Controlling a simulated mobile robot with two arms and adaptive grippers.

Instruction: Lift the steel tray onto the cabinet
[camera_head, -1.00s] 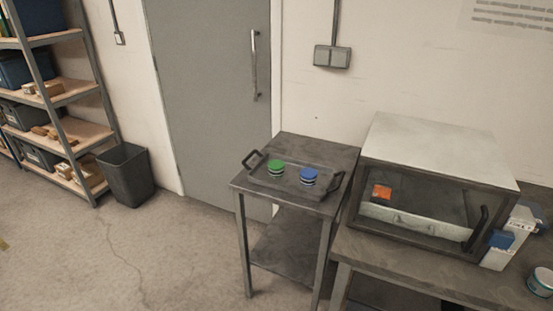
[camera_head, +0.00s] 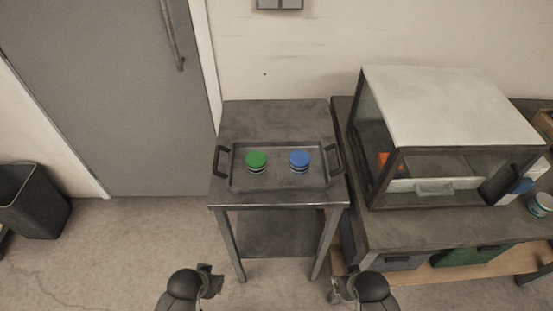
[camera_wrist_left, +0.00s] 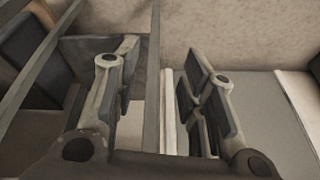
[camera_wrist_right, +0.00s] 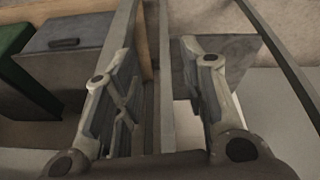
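The steel tray (camera_head: 279,182) lies flat on a small steel side table. It has a dark handle at each end, and a green-lidded jar (camera_head: 257,162) and a blue-lidded jar (camera_head: 299,161) stand in it. The cabinet (camera_head: 455,105), with a pale flat top and a glass front, stands on the bench to the right; its top is bare. My left gripper (camera_head: 212,281) and right gripper (camera_head: 342,287) are low in front of the table, apart from the tray. Their fingers are spread and empty in the left wrist view (camera_wrist_left: 162,60) and right wrist view (camera_wrist_right: 158,60).
The side table (camera_head: 270,118) has a lower shelf. The bench (camera_head: 400,228) is close on its right, with a small jar (camera_head: 541,203) on it and a green bin (camera_head: 465,256) below. A door (camera_head: 110,90) and a dark waste bin (camera_head: 32,200) are at left.

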